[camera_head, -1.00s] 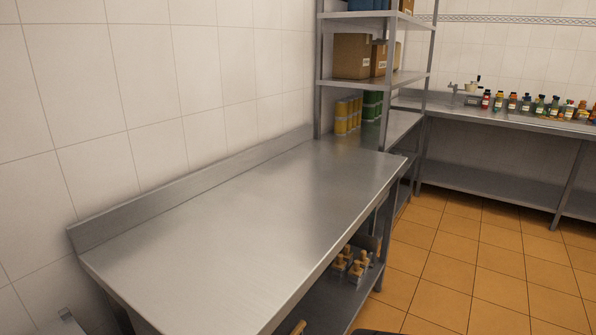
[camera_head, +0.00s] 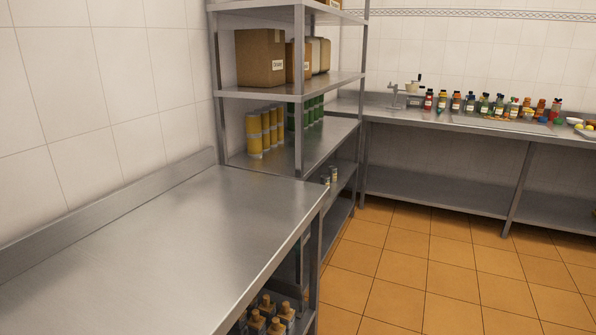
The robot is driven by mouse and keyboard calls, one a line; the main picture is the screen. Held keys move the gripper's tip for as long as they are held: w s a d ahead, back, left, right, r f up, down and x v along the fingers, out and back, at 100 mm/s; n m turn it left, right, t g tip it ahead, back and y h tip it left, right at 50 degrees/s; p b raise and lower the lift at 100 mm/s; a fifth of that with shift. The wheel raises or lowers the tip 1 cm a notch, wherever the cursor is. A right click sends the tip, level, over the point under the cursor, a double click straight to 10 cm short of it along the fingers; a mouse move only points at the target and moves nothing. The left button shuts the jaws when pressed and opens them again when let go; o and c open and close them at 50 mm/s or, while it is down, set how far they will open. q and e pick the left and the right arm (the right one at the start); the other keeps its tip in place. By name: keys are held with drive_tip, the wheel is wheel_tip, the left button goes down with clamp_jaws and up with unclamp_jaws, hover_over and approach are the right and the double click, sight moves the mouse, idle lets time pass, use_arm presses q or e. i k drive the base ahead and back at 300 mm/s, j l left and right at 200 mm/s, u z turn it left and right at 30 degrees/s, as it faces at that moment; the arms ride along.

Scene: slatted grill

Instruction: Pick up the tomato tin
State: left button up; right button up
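No tin that I can name for sure as the tomato tin shows. Several yellow cans (camera_head: 264,131) stand upright in a row on the middle level of the steel shelf unit, against its left side. Several green cans (camera_head: 312,112) stand behind and to the right of them, partly hidden by a shelf post. Their labels are too small to read. Neither of my grippers is in view.
A bare steel table (camera_head: 160,250) fills the lower left. Cardboard boxes (camera_head: 262,58) stand on the shelf above the cans. Wooden-topped bottles (camera_head: 268,308) stand under the table. A far counter (camera_head: 470,126) holds several coloured bottles (camera_head: 486,104). The tiled floor (camera_head: 430,270) at right is clear.

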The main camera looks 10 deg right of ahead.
sight(333, 170)
drive_tip(key=i+l+z, duration=0.35)
drive_tip(key=i, duration=0.2)
drive_tip(key=i+l+z, duration=0.4)
drive_tip(key=i, duration=0.15)
drive_tip(key=i+z, duration=0.35)
drive_tip(key=i, duration=0.25)
drive_tip(key=i+u, duration=0.2)
drive_tip(key=i, duration=0.3)
drive_tip(key=i+l+u, duration=0.25)
drive_tip(key=i, duration=0.25)
drive_tip(key=i+l+u, duration=0.2)
drive_tip(key=i, duration=0.25)
drive_tip(key=i+l+u, duration=0.2)
drive_tip(key=i, duration=0.3)
